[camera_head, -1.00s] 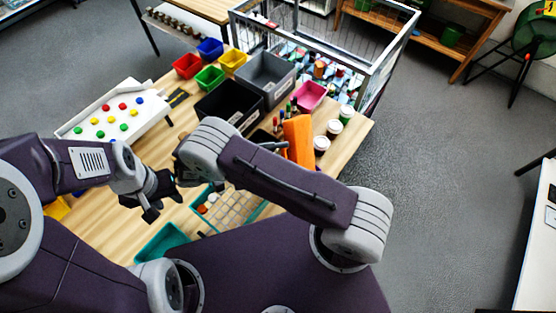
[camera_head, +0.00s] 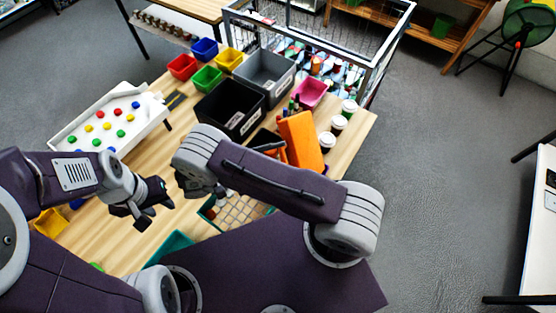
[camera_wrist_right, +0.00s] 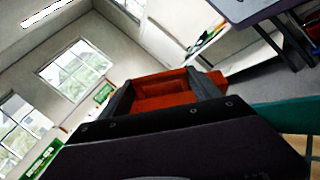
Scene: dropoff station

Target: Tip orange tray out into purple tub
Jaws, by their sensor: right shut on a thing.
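The orange tray (camera_head: 303,140) is steeply tilted beside the pens and the white-lidded cups in the head view. My right gripper (camera_wrist_right: 163,88) is shut on it; in the right wrist view the tray (camera_wrist_right: 168,101) sits between the two grey fingers. In the head view my right arm hides most of that gripper. I cannot make out a clearly purple tub; a pink bin (camera_head: 311,93) stands behind the tray, and my arm covers part of the table. My left gripper (camera_head: 154,211) is open and empty over the table's left part.
A black bin (camera_head: 222,118) and a grey bin (camera_head: 283,89) stand behind my right arm. Small red (camera_head: 182,66), green, yellow and blue bins are farther back. A white peg board (camera_head: 75,127) lies left. Lidded cups (camera_head: 338,123) line the right edge.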

